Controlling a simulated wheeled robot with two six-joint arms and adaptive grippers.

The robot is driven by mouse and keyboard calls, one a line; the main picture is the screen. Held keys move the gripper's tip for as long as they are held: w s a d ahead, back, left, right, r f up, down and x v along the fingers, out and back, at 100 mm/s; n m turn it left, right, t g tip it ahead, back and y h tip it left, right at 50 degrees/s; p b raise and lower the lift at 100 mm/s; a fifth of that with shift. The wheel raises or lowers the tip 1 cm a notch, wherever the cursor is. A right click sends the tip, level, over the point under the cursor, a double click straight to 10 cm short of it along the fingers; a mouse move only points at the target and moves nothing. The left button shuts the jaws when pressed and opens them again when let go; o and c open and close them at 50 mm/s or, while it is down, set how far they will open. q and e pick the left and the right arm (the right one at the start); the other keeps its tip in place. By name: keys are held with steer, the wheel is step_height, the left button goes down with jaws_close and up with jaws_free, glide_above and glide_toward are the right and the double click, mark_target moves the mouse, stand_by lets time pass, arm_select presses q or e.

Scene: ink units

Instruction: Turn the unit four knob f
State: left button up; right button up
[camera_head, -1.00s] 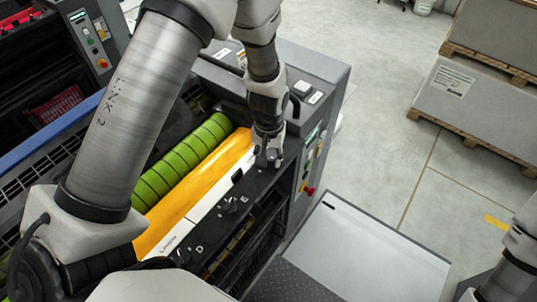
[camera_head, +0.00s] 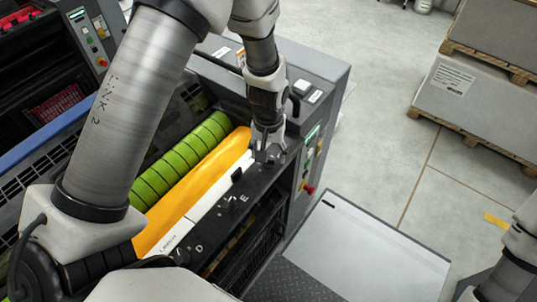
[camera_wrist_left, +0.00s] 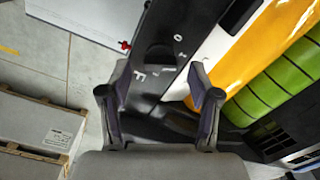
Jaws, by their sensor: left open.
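My left gripper (camera_head: 266,156) is above the far end of the black panel of the ink unit, with its fingers pointing down. In the left wrist view my left gripper (camera_wrist_left: 163,82) has its two fingers spread apart, with nothing held between them. A white letter F (camera_wrist_left: 138,73) is printed on the black panel, near one fingertip. A dark rounded shape beside it, probably knob f (camera_wrist_left: 159,56), lies beyond the gap between the fingertips; its outline is hard to make out. In the head view the gripper hides this spot. My right gripper is out of view.
Knob E (camera_head: 232,203) stands lower on the same panel. A yellow ink surface (camera_head: 200,185) and a green segmented roller (camera_head: 185,155) run alongside. A red button (camera_head: 310,189) is on the machine's end. Pallet stacks (camera_head: 465,105) stand on the floor at right.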

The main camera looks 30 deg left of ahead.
mark_target(269, 158)
arm_select(q)
step_height(269, 158, up, 11)
steer(key=shift+f, duration=0.15)
steer(key=shift+f, duration=0.1)
stand_by(0.3)
